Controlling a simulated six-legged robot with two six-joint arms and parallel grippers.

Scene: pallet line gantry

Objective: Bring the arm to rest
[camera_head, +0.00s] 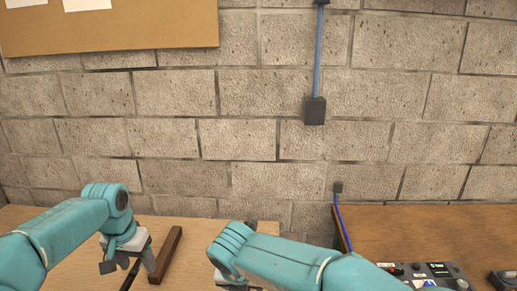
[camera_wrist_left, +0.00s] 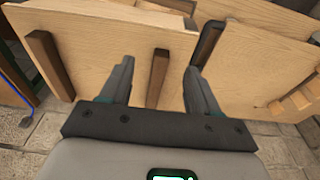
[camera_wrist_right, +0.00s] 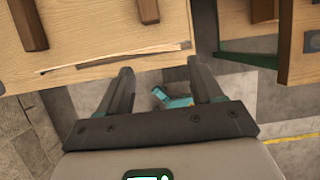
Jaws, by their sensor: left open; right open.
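My left arm comes in from the left in the head view, and its gripper (camera_head: 127,262) hangs over the light wooden tabletop (camera_head: 195,232), beside a dark wooden bar (camera_head: 166,255). In the left wrist view the left gripper's two fingers (camera_wrist_left: 159,68) stand apart with nothing held between them. My right arm reaches in at the bottom middle of the head view; its gripper is mostly hidden behind its own link. In the right wrist view the right gripper's fingers (camera_wrist_right: 160,68) are spread and empty, near the edge of a wooden top (camera_wrist_right: 100,35).
A brown tabletop (camera_head: 440,228) stands at the right with a control box (camera_head: 428,274) near its front. A block wall (camera_head: 240,130) closes off the back, with a cork board (camera_head: 110,30) and a dark wall box (camera_head: 315,110). Grey floor (camera_wrist_right: 285,110) shows beside the tables.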

